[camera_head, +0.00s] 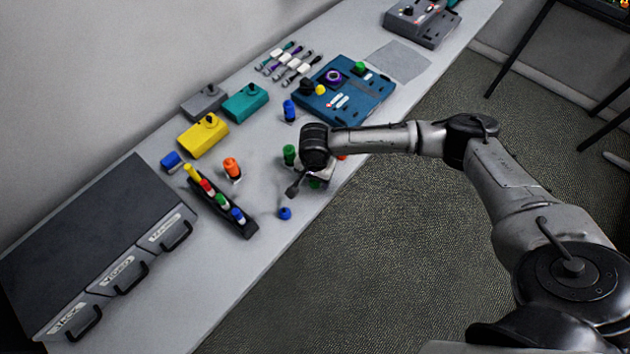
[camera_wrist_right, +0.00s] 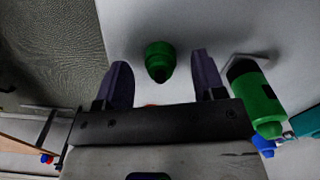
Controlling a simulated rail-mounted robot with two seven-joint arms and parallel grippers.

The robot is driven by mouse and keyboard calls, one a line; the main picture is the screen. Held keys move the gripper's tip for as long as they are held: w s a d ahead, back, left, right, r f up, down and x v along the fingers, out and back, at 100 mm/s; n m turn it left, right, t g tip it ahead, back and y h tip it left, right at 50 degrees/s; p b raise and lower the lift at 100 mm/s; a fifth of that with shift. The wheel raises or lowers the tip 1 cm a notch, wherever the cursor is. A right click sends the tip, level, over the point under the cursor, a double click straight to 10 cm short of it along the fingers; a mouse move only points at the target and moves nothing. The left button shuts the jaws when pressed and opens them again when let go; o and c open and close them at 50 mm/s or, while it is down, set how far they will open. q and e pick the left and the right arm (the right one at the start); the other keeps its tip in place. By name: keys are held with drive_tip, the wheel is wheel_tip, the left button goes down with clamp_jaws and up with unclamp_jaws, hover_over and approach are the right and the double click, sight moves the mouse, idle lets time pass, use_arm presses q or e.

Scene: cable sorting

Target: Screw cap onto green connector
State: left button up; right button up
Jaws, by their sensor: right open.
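A small green cap (camera_head: 315,183) lies on the table, mostly hidden below my right gripper (camera_head: 317,172) in the head view. In the right wrist view the green cap (camera_wrist_right: 160,62) shows between the two spread dark fingers of the right gripper (camera_wrist_right: 161,65), with space on both sides. The green connector (camera_head: 289,154) stands on the table just left of the right gripper. It also shows in the right wrist view as a green cylinder (camera_wrist_right: 257,97) with a dark end, outside the right-hand finger. My left gripper is not in view.
An orange connector (camera_head: 232,168), a blue connector (camera_head: 289,111) and a blue cap (camera_head: 285,213) stand nearby. A black rack (camera_head: 243,229) holds several coloured pieces. A blue-teal panel (camera_head: 372,105) lies behind. The table's front edge is close to the gripper.

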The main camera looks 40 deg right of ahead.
drive_tip(key=shift+f, duration=0.65)
drive_tip(key=shift+c, duration=0.4)
drive_tip(key=c, duration=0.9)
